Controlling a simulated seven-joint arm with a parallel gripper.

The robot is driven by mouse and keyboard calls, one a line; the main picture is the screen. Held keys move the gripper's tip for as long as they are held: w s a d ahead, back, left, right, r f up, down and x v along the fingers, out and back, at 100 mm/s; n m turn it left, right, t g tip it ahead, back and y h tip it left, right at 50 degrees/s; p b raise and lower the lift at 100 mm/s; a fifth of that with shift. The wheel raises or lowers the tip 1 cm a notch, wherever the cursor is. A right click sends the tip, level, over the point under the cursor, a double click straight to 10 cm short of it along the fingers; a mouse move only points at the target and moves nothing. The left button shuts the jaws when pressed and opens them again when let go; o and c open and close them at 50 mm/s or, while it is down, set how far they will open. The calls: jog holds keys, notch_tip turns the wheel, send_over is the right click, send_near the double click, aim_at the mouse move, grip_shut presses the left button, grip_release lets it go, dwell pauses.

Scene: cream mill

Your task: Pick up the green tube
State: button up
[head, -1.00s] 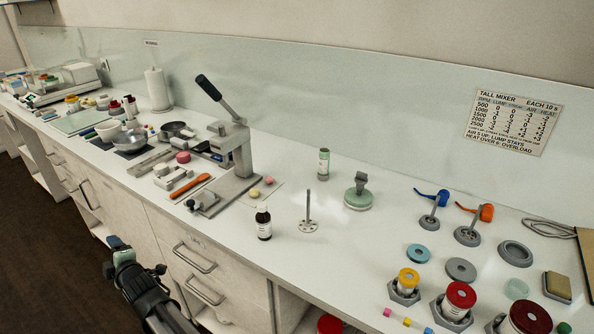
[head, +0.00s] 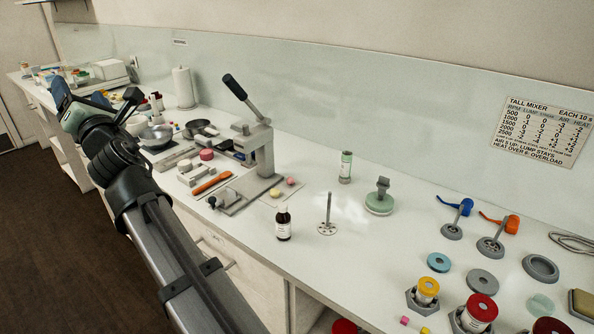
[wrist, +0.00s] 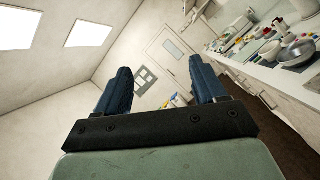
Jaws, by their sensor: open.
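A small upright tube (head: 346,167) with a green band at its top and a pale label stands on the white counter in the head view. It is right of the lever press and left of a green-based stamp-like tool. My gripper (head: 78,95) is at the upper left of the head view, raised, far from the tube. In the wrist view its two blue fingers (wrist: 161,75) are apart with nothing between them. The wrist view faces the room, and I cannot make out the tube there.
A dark bottle (head: 283,222) and a metal stand with a thin rod (head: 327,222) are in front of the tube. The lever press (head: 255,145) stands to its left. The green-based tool (head: 380,200) is close on its right. Bare counter lies around the tube.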

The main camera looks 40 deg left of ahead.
jog(key=w+d+r+m+t+h, duration=0.1)
jog(key=w+r+t, duration=0.2)
jog(key=w, duration=0.7)
jog(key=w+r+m+t, duration=0.15)
jog(key=w+r, duration=0.25)
jog(key=w, duration=0.6)
jog(key=w+d+f+m+t+h, duration=0.1)
jog(key=w+m+t, duration=0.1)
jog(key=w, duration=0.5)
jog(key=w+d+f+m+t+h, duration=0.1)
jog(key=w+m+t+h, duration=0.15)
jog(key=w, duration=0.45)
jog(key=m+g+h, duration=1)
jog(key=m+h, duration=0.4)
jog(key=m, duration=1.2)
send_over(346, 160)
jog(key=d, duration=0.3)
notch_tip(346, 160, down, 28)
jog(key=shift+y, duration=0.25)
jog(key=shift+x, duration=6.8)
jog(key=shift+s+d, duration=0.15)
jog(key=shift+s, duration=0.1)
